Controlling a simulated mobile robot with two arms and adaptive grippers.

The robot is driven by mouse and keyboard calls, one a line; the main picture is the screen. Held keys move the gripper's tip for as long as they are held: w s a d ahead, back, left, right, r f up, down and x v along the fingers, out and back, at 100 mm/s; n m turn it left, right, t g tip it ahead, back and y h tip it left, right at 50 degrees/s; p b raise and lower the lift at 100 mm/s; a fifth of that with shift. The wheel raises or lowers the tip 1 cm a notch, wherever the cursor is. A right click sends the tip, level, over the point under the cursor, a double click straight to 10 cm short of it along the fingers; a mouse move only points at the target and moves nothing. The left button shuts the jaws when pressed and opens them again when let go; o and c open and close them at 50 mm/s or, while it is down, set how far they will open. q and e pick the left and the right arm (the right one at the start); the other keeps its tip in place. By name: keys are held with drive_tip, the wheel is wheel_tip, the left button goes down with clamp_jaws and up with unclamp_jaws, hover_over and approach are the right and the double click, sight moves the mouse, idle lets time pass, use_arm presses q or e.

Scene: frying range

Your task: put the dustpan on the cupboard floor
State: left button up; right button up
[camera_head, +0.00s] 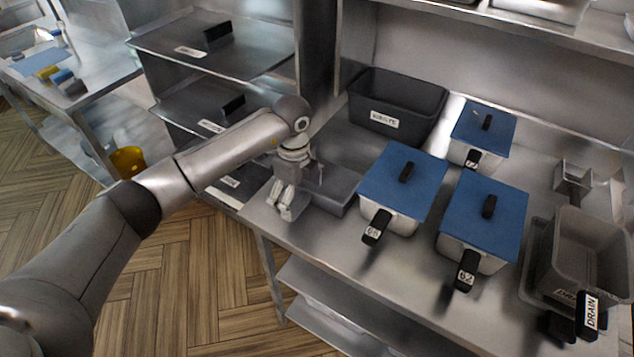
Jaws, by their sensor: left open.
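My left gripper (281,203) is above the left end of the steel counter (325,232), pointing down, with its two pale fingers apart. I see nothing held between them. A shallow grey open-topped thing (336,190) is on the counter right beside the gripper, partly hidden by it. I cannot tell whether it is the dustpan, and no other clear dustpan shows. My right gripper is out of view.
Several lidded pans, including a blue-lidded one (403,187), fill the counter's middle. A dark labelled bin (397,100) stands behind, and a grey drain basket (590,250) at right. A lower shelf (335,322) runs underneath. A yellow bucket (128,160) stands at left; wooden floor is clear.

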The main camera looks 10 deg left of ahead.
use_arm(q)
drive_tip(key=shift+f, duration=1)
drive_tip(key=c, duration=1)
drive_tip(key=shift+c, duration=0.5)
drive_tip(key=shift+r, duration=0.15)
